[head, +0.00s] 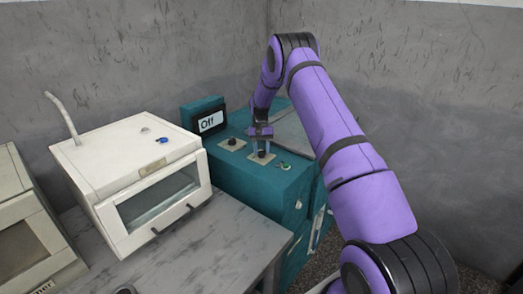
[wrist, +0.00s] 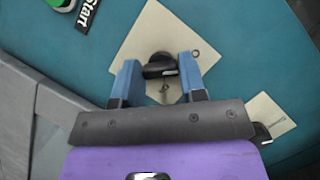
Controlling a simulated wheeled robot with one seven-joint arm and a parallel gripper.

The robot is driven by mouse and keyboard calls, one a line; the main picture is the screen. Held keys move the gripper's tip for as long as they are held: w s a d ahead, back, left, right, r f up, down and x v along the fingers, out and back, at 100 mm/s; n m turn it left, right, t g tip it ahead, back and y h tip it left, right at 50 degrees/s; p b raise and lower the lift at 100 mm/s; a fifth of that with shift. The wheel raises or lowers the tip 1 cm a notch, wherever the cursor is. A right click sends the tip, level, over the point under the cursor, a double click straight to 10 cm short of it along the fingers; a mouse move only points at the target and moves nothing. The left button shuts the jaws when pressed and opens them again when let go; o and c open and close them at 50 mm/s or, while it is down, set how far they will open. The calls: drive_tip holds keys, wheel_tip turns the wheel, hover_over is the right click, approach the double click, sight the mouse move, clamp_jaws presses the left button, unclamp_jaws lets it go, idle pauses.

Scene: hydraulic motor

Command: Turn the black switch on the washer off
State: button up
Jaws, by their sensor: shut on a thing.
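The teal washer (head: 255,185) stands against the back walls, with a display (head: 211,121) reading "Off". On its top, a black switch (head: 262,154) sits on a beige plate, and it also shows in the wrist view (wrist: 160,67). My gripper (head: 260,148) points down over this switch. In the wrist view, its blue fingers (wrist: 158,70) stand on either side of the black switch and are shut on it. A second black switch (head: 232,142) on its own plate is to the left, and is partly visible at the lower right of the wrist view (wrist: 262,131).
A green button (head: 284,166) labelled "Start" in the wrist view lies right of the held switch. A white oven-like box (head: 135,180) with a blue knob stands on the grey table (head: 215,245) at left. Another beige machine (head: 30,225) is at far left.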

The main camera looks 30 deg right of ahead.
drive_tip(key=o, duration=0.9)
drive_tip(key=v, duration=1.1)
drive_tip(key=shift+f, duration=0.1)
